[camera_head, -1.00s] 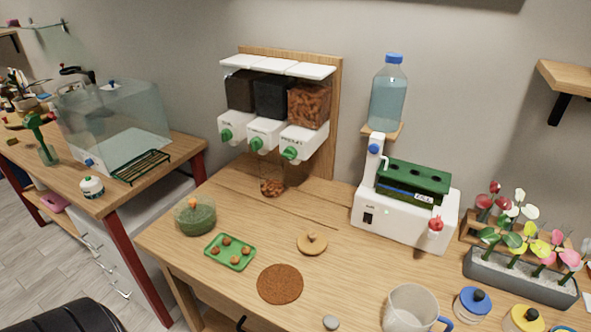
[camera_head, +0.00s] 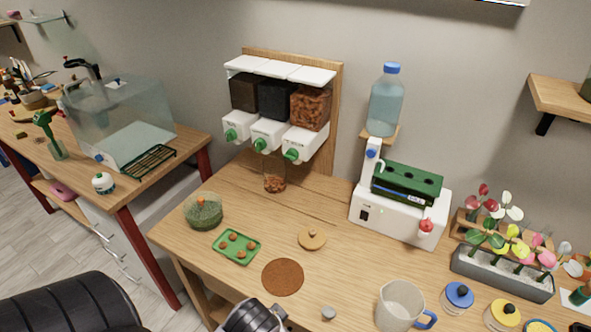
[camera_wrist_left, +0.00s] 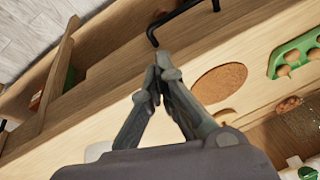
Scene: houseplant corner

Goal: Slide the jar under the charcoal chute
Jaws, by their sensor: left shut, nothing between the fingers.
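The clear glass jar (camera_head: 275,181) stands upright on the table below the dispenser (camera_head: 270,100), with brown bark pieces inside. It sits below the area between the middle and right chutes. The charcoal chute (camera_head: 267,133) is the middle one, under the black-filled hopper (camera_head: 276,98), with a green knob. My left gripper (camera_head: 272,312) is at the table's front edge, well short of the jar and touching nothing. In the left wrist view its fingers (camera_wrist_left: 155,72) are shut and empty. The right gripper is not in view.
A cork mat (camera_head: 283,277), a wooden lid (camera_head: 312,239), a green tray (camera_head: 236,247) and a moss bowl (camera_head: 203,211) lie between the front edge and the dispenser. A white machine (camera_head: 398,212) stands right.

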